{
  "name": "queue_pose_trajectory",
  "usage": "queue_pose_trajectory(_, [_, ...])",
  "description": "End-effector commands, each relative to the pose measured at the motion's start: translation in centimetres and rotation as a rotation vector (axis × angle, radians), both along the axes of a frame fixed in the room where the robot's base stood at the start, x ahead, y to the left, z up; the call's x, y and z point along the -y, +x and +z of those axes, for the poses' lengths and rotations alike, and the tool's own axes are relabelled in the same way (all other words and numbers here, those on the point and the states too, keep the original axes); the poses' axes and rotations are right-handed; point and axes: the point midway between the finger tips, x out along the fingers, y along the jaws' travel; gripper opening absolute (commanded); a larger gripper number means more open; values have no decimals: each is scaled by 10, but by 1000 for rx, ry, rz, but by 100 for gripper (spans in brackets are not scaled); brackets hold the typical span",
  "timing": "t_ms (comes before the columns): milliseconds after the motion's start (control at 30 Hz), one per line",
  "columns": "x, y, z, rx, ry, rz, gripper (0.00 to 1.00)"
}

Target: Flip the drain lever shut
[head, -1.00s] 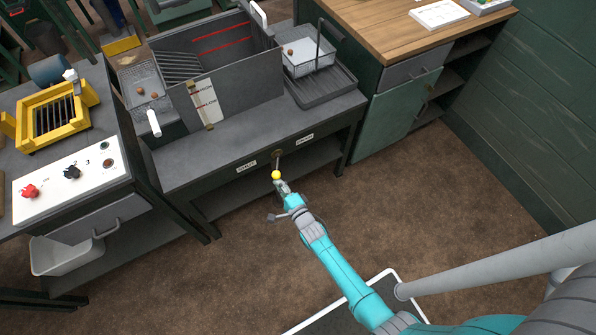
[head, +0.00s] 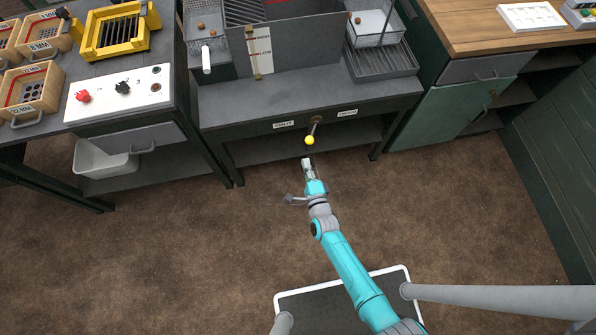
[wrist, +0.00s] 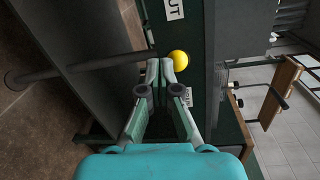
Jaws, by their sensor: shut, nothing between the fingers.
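The drain lever is a short stem with a yellow ball knob (head: 309,140), on the front of the dark bench below the tank. Its stem runs down from a pivot (head: 316,120), leaning slightly left in the head view. My gripper (head: 306,161) is just below the knob there, shut and empty, with a small gap showing. In the wrist view the knob (wrist: 180,60) is right of my shut fingertips (wrist: 160,65). Whether they touch is unclear. A white label (wrist: 174,8) there ends in "UT".
Two white labels, left (head: 283,125) and right (head: 347,113), flank the pivot. The bench (head: 290,92) has a lower shelf. A control panel (head: 118,92) stands left and a green cabinet (head: 445,115) right. The brown floor around my arm is clear.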

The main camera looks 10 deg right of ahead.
Motion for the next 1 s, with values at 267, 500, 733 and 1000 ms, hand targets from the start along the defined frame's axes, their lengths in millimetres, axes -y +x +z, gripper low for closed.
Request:
queue_pose_trajectory(267, [-27,-14,1,0,1,3,0])
queue_pose_trajectory(500, [-35,-19,2,-2,1,0,0])
queue_pose_trajectory(733, [-35,-19,2,-2,-1,-1,0])
queue_pose_trajectory(1000, [-35,-19,2,-2,0,-1,0])
